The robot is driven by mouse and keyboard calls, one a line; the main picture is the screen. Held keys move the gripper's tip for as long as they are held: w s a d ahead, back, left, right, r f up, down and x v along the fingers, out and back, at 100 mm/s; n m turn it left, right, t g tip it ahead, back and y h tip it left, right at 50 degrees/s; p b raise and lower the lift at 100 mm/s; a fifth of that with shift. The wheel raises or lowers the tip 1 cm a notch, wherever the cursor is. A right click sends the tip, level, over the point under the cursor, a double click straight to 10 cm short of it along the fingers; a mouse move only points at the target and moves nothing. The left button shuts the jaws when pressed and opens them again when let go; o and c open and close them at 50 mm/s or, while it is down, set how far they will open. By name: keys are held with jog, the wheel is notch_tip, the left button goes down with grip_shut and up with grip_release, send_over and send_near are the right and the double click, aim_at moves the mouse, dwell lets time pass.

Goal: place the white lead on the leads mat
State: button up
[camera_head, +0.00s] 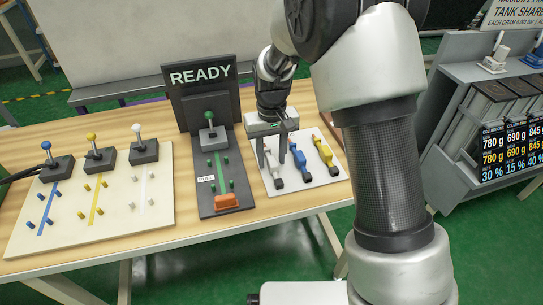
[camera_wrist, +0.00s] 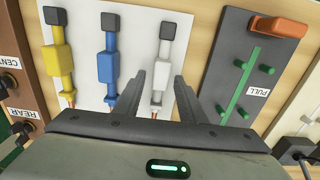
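The white lead (camera_head: 275,172) lies on the pale leads mat (camera_head: 314,182), left of the blue lead (camera_head: 300,164) and the yellow lead (camera_head: 323,150). In the wrist view the white lead (camera_wrist: 164,60) lies on the mat (camera_wrist: 138,28), with its copper tip near my gripper. My gripper (camera_head: 272,159) is over the left part of the mat, pointing down. In the wrist view my gripper (camera_wrist: 158,95) is open, with one finger on each side of the white lead and visible gaps. Its height above the mat is hard to tell.
The READY panel (camera_head: 205,95) stands beside the mat, with a green-knobbed lever and an orange block (camera_head: 226,201) on its base. A cream board (camera_head: 90,220) at left carries blue, yellow and white levers. A grey cabinet (camera_head: 470,130) is at right.

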notch_tip(320, 180, up, 11)
jog(key=p, duration=0.2)
notch_tip(320, 180, up, 8)
jog(key=t, duration=0.1)
send_over(271, 158)
jog(key=s+d, duration=0.4)
jog(key=d, duration=0.1)
jog(key=s+d+r+m+t, duration=0.1)
jog(key=s+d+r, duration=0.1)
jog(key=s, duration=0.4)
jog(key=s+d+r+m+t, duration=0.1)
jog(key=s+d+r+t, duration=0.1)
jog(key=s+d, duration=0.2)
jog(key=s+d+r+m+t, duration=0.1)
jog(key=s+d+r, duration=0.1)
jog(key=s, duration=0.7)
jog(key=shift+d+t, duration=0.3)
jog(key=shift+d, duration=0.45)
